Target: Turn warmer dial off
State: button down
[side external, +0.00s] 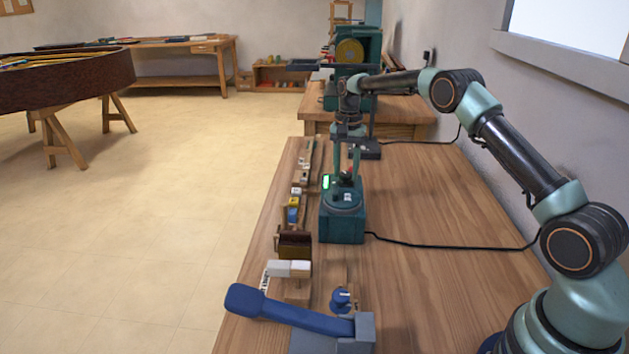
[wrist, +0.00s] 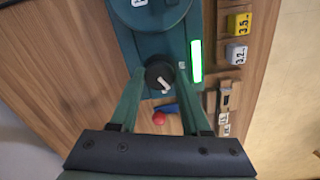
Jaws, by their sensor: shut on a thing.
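The warmer (side external: 342,222) is a dark green box with a round top, standing on the wooden bench. In the wrist view the warmer (wrist: 125,40) fills the upper middle, with a lit green strip (wrist: 196,62) along its right side. Its dial (wrist: 158,72) is a black round knob with a white pointer slanting down and right. My gripper (wrist: 160,80) is shut on the dial, one green finger on each side. In the side view my gripper (side external: 346,172) reaches down at the warmer's far end, and the dial cannot be made out there.
A red ball-like knob (wrist: 158,118) and a blue piece lie between my fingers, nearer the palm. Numbered blocks (wrist: 237,54) stand in a row beside the warmer. A blue-handled press (side external: 300,315) stands at the front. A black cable (side external: 450,246) crosses the bench at right.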

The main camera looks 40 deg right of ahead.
aim_at(346, 174)
jog(key=n, duration=1.2)
jog(key=shift+r, duration=0.1)
dwell(0.4)
jog(key=shift+c, duration=1.8)
grip_release()
notch_tip(346, 174, up, 12)
